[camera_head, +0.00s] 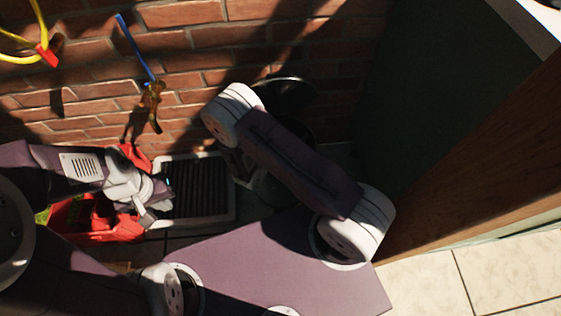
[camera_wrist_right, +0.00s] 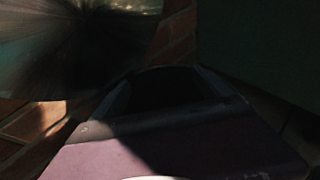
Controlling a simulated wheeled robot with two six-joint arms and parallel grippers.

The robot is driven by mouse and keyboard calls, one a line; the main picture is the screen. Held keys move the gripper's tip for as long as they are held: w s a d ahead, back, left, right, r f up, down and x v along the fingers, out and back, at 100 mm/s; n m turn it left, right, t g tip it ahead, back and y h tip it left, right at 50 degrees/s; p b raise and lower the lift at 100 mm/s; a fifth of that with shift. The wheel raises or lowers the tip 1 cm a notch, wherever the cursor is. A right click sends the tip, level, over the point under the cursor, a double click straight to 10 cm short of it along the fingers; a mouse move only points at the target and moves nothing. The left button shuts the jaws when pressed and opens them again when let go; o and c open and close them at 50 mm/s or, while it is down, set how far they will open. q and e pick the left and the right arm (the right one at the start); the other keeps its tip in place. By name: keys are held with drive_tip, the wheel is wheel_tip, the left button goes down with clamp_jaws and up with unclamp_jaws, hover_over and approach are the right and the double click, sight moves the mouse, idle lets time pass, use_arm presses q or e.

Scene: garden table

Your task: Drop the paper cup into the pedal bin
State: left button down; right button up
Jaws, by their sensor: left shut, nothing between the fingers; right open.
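The pedal bin is dark and mostly hidden behind my right arm in the head view; its round dark lid (camera_head: 292,93) stands raised against the brick wall. The lid (camera_wrist_right: 75,45) also fills the upper left of the right wrist view, close by. My right gripper (camera_wrist_right: 165,88) is open in deep shadow, with nothing seen between its fingers; in the head view my arm hides it. My left gripper (camera_head: 155,207) is shut and empty, beside the red crate and the ribbed tray. I cannot make out the paper cup in either view.
A red crate (camera_head: 105,236) and a black ribbed tray with a pale rim (camera_head: 190,158) lie left of the bin. A blue-handled tool (camera_head: 135,48) and a yellow item with a red part (camera_head: 47,54) hang by the wall. A dark green panel (camera_head: 430,110) stands at right.

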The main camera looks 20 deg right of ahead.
drive_tip(key=p+v, duration=0.3)
drive_tip(key=v, duration=0.5)
